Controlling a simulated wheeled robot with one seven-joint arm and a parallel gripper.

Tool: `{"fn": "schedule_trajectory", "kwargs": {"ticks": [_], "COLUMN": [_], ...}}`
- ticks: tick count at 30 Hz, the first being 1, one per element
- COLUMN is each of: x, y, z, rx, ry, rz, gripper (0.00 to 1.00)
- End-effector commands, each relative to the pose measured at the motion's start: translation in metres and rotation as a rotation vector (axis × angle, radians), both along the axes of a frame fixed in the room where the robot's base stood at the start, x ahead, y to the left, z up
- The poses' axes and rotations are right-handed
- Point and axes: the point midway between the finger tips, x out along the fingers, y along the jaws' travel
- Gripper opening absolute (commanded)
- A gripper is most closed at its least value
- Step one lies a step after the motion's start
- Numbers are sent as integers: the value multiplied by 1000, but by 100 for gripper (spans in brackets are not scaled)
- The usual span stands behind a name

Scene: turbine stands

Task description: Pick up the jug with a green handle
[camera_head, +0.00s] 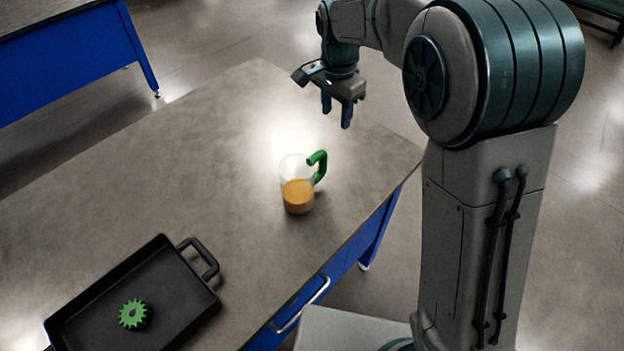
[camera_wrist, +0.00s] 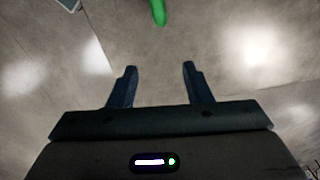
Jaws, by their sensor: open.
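The jug (camera_head: 298,190) stands upright on the table. It is clear, holds an orange-brown content in its lower part, and has a green handle (camera_head: 318,167) on its right side. My gripper (camera_head: 337,110) is open and empty, pointing down, above and behind the jug, apart from it. In the wrist view both fingers of my gripper (camera_wrist: 159,72) are spread with nothing between them. The tip of the green handle (camera_wrist: 158,12) shows at the top edge there; the jug's body is out of that view.
A black tray (camera_head: 207,311) with a handle lies at the front left of the table (camera_head: 130,205), holding a green gear (camera_head: 134,314). Another blue-sided table (camera_head: 75,58) stands at the back left. The table around the jug is clear.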

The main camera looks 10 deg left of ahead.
Motion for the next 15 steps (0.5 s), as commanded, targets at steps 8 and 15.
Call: {"fn": "schedule_trajectory", "kwargs": {"ticks": [8,15], "x": [-22,-22], "y": [31,29], "z": [-37,-83], "rx": [11,9], "ry": [71,72], "rz": [-74,-74], "gripper": [45,45]}}
